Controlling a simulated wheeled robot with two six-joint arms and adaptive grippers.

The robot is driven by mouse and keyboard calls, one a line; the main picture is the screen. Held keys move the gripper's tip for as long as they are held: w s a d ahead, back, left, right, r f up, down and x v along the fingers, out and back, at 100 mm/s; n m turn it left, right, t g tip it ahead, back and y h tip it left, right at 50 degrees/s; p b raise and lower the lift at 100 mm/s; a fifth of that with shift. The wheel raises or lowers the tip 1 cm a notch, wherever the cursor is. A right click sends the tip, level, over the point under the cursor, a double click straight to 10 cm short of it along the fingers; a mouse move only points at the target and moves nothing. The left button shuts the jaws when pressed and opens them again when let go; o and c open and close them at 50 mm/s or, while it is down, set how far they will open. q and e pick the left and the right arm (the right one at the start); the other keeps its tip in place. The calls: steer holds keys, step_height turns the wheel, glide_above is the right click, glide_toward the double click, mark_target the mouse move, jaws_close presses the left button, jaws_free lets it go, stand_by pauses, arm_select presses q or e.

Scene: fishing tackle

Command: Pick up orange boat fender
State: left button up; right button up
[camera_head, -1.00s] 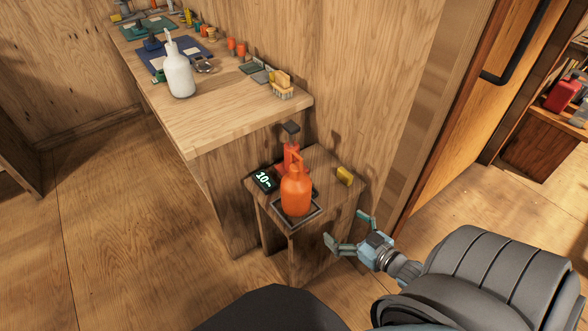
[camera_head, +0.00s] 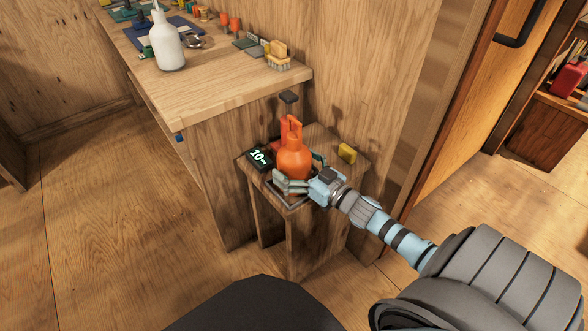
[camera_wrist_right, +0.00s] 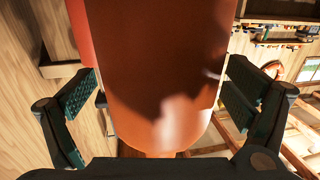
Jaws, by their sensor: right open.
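The orange boat fender (camera_head: 294,160) stands upright on a dark square tray (camera_head: 291,204) on the small wooden stand. My right gripper (camera_head: 301,177) is at the fender's lower part, with one finger on either side of it. In the right wrist view the fender (camera_wrist_right: 155,75) fills the middle, between the two green-padded fingers (camera_wrist_right: 160,108). The fingers are open, and small gaps show between the pads and the fender. My left gripper is not in view.
A black display reading "10" (camera_head: 259,158) and a yellow block (camera_head: 347,153) are on the stand (camera_head: 318,210) near the fender.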

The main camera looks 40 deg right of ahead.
steer(key=shift+r, duration=0.1)
steer(key=shift+c, duration=0.9)
steer(key=c, duration=1.6)
steer(key=shift+o, duration=0.2)
